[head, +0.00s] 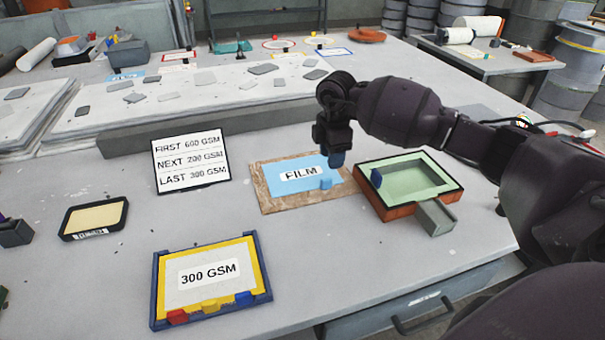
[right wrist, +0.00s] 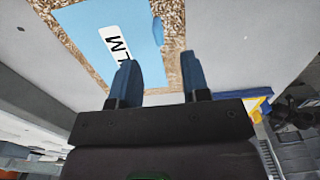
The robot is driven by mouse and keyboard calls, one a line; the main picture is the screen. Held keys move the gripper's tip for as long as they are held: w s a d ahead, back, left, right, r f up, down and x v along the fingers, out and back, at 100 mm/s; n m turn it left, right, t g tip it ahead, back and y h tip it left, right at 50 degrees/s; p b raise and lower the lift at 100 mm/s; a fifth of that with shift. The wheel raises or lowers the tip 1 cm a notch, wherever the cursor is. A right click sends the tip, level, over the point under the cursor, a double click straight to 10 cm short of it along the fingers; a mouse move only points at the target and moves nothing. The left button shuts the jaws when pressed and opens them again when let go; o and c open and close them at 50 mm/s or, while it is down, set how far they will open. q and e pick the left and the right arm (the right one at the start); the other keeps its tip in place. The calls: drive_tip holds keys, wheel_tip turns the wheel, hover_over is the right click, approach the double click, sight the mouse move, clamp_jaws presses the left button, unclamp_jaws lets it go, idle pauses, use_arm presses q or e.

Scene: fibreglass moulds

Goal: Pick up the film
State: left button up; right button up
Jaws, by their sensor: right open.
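The film (head: 268,178) is a light blue sheet with a white "FILM" label, lying flat on a brown speckled board (head: 268,204). A small blue tab (head: 326,183) is at its near right edge. My right gripper (head: 336,158) is above the film's right side, its blue fingers pointing down. In the right wrist view, the film (right wrist: 90,28) and its tab (right wrist: 157,30) lie beyond the gripper (right wrist: 160,72), whose fingers are apart with nothing between them. My left gripper is not in view.
A green-lined mould (head: 400,180) with an orange-brown base stands right of the board. A framed "300 GSM" sheet (head: 210,272) lies in front, and an order sign (head: 190,160) stands to the left. A dark-rimmed tray (head: 95,216) is further left. Bare table lies between them.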

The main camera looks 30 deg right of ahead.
sight(326, 179)
wheel_tip(326, 179, down, 3)
drive_tip(key=shift+f, duration=0.15)
drive_tip(key=shift+w+a+f+b, duration=0.15)
drive_tip(key=shift+f+b, duration=0.1)
drive_tip(key=shift+f, duration=0.6)
drive_tip(key=shift+a+f+b, duration=0.15)
drive_tip(key=shift+f+b, duration=0.1)
drive_tip(key=shift+f, duration=0.65)
drive_tip(key=shift+w+a+f+b, duration=0.15)
drive_tip(key=shift+f+b, duration=0.1)
drive_tip(key=shift+f, duration=0.6)
drive_tip(key=shift+r, duration=0.1)
clamp_jaws()
